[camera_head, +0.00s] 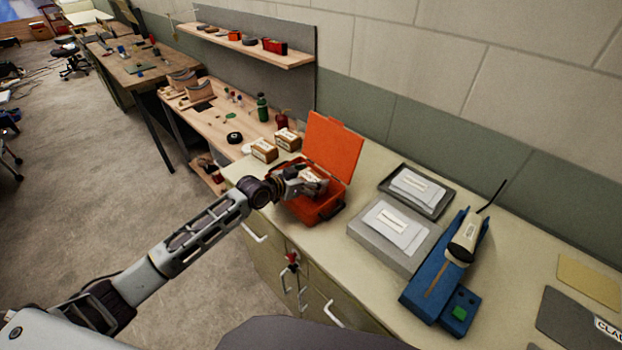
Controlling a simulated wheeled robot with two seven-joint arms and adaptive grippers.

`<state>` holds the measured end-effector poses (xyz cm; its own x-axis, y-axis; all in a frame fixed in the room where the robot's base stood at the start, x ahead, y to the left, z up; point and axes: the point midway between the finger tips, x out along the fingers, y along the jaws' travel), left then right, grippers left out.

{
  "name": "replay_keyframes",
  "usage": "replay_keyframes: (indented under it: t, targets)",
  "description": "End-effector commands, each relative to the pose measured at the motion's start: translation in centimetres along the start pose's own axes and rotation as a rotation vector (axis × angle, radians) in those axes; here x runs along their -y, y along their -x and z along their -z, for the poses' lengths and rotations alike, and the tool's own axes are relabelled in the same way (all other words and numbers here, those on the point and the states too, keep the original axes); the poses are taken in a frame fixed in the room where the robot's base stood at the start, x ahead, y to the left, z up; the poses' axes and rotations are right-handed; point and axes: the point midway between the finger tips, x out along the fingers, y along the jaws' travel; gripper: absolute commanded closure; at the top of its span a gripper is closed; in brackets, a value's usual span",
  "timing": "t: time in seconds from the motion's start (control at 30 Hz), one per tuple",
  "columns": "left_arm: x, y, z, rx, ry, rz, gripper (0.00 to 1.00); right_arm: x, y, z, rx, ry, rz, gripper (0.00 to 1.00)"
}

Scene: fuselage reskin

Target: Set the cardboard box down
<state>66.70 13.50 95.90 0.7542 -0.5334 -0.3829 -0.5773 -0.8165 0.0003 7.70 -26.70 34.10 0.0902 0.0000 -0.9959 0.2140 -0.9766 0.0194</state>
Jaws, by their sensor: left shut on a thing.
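My left arm reaches in from the lower left, and my left gripper (312,184) is over the open orange case (318,208). The gripper is shut on a small cardboard box (313,176) with a pale top, mostly hidden by the fingers. The box is at or just above the case's opening; I cannot tell if it touches the inside. Two similar cardboard boxes with white labels, one nearer (264,151) and one farther (288,139), stand on the counter behind the case. My right gripper is not in view.
The case's raised lid (334,147) stands behind the gripper. Right of it are a grey box with white packets (376,250), a dark tray (437,200) and a blue stand with a scanner (436,290). A wooden bench (225,115) and shelf (240,42) lie beyond.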

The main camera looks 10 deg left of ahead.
Motion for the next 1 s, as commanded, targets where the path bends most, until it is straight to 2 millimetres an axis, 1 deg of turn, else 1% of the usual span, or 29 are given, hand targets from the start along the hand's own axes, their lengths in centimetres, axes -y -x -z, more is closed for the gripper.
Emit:
replay_keyframes:
  t: [0.07, 0.27, 0.3, 0.4, 0.87, 1.0]
  targets:
    - [0.02, 0.03, 0.21, -0.004, 0.0, 0.0, 0.55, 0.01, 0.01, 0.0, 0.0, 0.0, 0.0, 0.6]
    - [0.04, -0.07, -0.04, -0.003, 0.0, 0.001, 0.55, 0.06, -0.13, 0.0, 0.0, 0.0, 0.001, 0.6]
    - [0.03, -0.09, -0.23, 0.0, 0.0, 0.0, 0.13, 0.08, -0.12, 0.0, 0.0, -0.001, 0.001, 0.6]
    - [0.02, -0.08, -0.21, 0.0, 0.0, 0.0, 0.0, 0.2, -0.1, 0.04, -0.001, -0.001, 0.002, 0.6]
    - [0.02, -0.02, -0.05, 0.0, 0.0, 0.0, 0.0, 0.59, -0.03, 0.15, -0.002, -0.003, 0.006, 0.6]
    - [0.06, 0.4, -0.03, 0.001, 0.0, 0.001, 0.0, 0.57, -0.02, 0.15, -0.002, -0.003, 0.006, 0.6]
